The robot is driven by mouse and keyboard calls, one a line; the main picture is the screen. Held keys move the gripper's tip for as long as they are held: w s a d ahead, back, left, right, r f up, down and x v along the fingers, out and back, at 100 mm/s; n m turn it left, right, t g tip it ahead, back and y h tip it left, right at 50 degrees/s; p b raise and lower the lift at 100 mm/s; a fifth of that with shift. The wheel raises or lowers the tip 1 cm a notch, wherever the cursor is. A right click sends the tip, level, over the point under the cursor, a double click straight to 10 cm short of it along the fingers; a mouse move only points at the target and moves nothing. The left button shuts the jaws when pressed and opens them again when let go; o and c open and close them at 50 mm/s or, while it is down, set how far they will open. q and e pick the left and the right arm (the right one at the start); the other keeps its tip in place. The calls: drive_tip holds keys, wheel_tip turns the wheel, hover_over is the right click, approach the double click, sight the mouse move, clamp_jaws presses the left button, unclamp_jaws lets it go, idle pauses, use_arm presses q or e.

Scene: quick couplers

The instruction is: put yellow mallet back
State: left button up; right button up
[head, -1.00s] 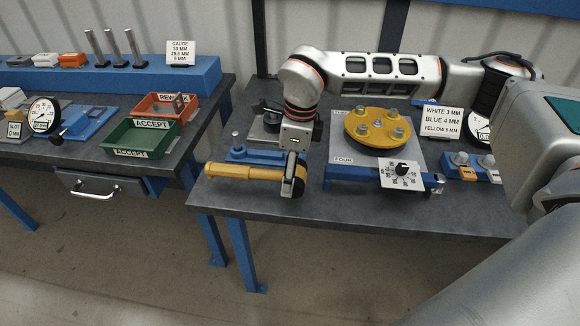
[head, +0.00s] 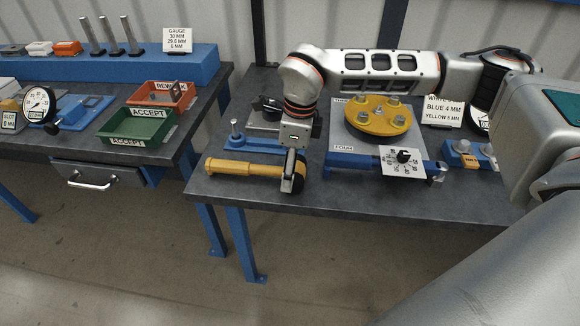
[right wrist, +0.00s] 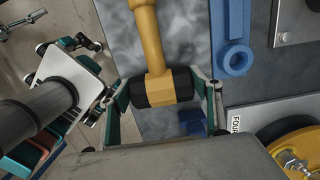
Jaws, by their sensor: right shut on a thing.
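The yellow mallet has a yellow handle (head: 243,168) and a black head with a yellow middle. In the head view it lies sideways near the table's front left corner, handle pointing left. My right gripper (head: 293,176) reaches down from the arm at the back and is shut on the mallet head. In the right wrist view the head (right wrist: 160,88) sits between both fingers, and the handle (right wrist: 152,35) runs up the picture. I cannot tell whether the mallet touches the table. My left gripper is not in view.
A blue fixture with a peg (head: 234,131) stands just behind the mallet. To the right are a yellow flange (head: 378,115) on a grey plate, a white dial card (head: 403,161) and a label card (head: 443,112). The left bench holds a green ACCEPT tray (head: 137,128) and a red tray.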

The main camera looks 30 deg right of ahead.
drive_tip(key=shift+f, duration=0.15)
drive_tip(key=o, duration=1.7)
wheel_tip(320, 180, up, 12)
drive_tip(key=d, duration=0.1)
drive_tip(key=shift+s, duration=0.4)
